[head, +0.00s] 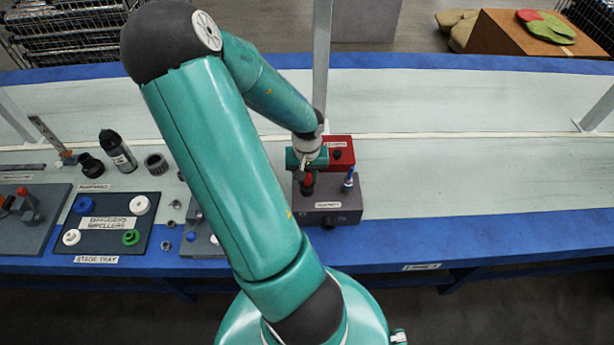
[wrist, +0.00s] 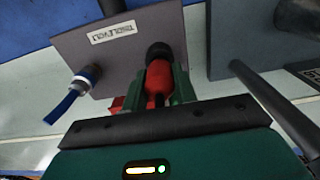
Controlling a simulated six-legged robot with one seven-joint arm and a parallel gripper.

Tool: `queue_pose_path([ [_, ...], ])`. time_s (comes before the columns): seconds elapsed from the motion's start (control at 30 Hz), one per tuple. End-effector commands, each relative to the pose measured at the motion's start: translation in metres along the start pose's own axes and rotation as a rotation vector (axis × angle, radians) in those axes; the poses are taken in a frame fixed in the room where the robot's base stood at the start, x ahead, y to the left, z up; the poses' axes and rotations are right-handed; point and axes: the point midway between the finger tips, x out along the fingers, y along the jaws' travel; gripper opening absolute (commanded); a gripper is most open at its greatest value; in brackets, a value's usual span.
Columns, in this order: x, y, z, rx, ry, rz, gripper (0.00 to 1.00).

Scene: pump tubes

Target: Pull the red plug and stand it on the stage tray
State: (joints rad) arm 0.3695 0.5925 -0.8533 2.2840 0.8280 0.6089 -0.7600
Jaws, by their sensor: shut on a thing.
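The red plug (wrist: 158,84) is between the fingers of my gripper (wrist: 165,90) in the wrist view, with its dark end (wrist: 159,53) against the grey block (wrist: 125,48). My gripper is shut on the red plug. In the head view the red plug (head: 307,182) shows just below my gripper (head: 306,168), at the grey block (head: 340,212). I cannot tell how deep the plug sits in the block. The dark stage tray (head: 100,246) lies to the left and carries blue, white and green round pieces and a label.
A blue-and-white fitting (head: 348,180) stands on the block beside the plug, and a red box (head: 338,152) is behind. A bottle (head: 118,152) and a ribbed ring (head: 156,163) stand behind the tray. My arm hides part of the bench between tray and block.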

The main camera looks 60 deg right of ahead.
Motion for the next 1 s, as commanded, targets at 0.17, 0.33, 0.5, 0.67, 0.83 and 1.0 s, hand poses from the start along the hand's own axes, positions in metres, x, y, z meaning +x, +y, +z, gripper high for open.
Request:
queue_pose_path([
  [0.17, -0.009, 0.0, 0.0, 0.0, 0.002, 0.0, 0.0],
  [0.33, -0.016, 0.0, 0.0, 0.001, 0.002, 0.0, 0.0],
  [0.5, -0.024, 0.0, 0.0, 0.001, 0.002, -0.001, 0.0],
  [0.67, -0.031, 0.0, 0.0, 0.0, 0.002, -0.001, 0.0],
  [0.83, -0.035, 0.0, 0.0, 0.001, 0.001, 0.001, 0.0],
  [1.0, -0.035, 0.001, 0.0, 0.001, 0.0, 0.001, 0.0],
])
